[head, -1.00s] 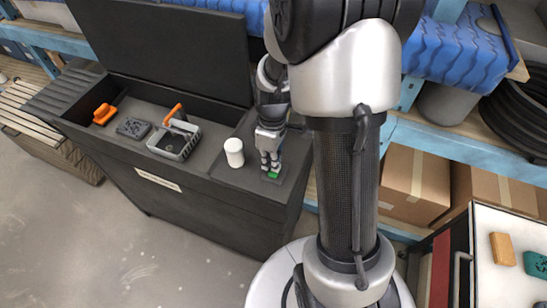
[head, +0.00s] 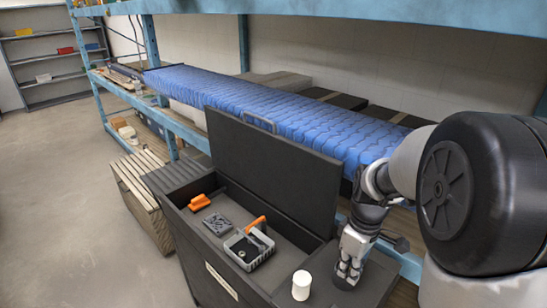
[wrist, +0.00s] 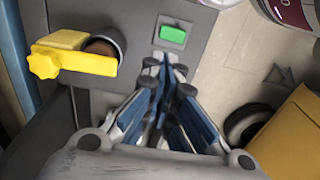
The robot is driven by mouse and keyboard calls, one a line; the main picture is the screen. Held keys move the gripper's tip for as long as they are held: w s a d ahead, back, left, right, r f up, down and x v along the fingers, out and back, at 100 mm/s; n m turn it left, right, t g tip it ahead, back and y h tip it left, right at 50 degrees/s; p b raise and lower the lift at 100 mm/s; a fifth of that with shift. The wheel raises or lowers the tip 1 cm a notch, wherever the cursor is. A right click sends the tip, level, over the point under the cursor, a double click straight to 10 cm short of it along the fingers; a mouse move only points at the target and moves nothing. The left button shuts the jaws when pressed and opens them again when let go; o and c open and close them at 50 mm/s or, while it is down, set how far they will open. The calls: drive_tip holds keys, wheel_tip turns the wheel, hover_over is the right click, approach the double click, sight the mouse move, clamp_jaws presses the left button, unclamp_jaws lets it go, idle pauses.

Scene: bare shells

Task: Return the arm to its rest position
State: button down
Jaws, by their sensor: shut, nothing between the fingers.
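My gripper (head: 345,272) is at the lower right of the head view, pointing down over the right end of the black chest. In the wrist view its blue-sided fingers (wrist: 168,82) are closed together with nothing between them. A small green block or button (wrist: 172,34) sits on the grey surface just beyond the fingertips, apart from them in the picture. It is not visible in the head view. My arm reaches in from the right and hides part of the shelf behind.
The chest's raised black lid (head: 270,165) stands left of my arm. A white cylinder (head: 301,285) stands beside my gripper. A grey basket (head: 248,249) and orange object (head: 200,202) lie farther left. The wrist view shows a yellow-handled fitting (wrist: 62,52) and yellow surface (wrist: 292,138).

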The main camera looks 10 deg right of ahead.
drive_tip(key=s+a+r+m+t+b, duration=0.2)
drive_tip(key=s+a+r+m, duration=0.1)
drive_tip(key=s, duration=0.5)
drive_tip(key=s+a+r+m+t+b, duration=0.2)
drive_tip(key=s+a+r+m, duration=0.2)
drive_tip(key=s, duration=0.5)
drive_tip(key=a+r, duration=0.2)
drive_tip(key=a, duration=0.1)
drive_tip(key=shift+m+t+h, duration=0.3)
drive_tip(key=shift+t, duration=0.1)
drive_tip(key=c, duration=2.3)
unclamp_jaws()
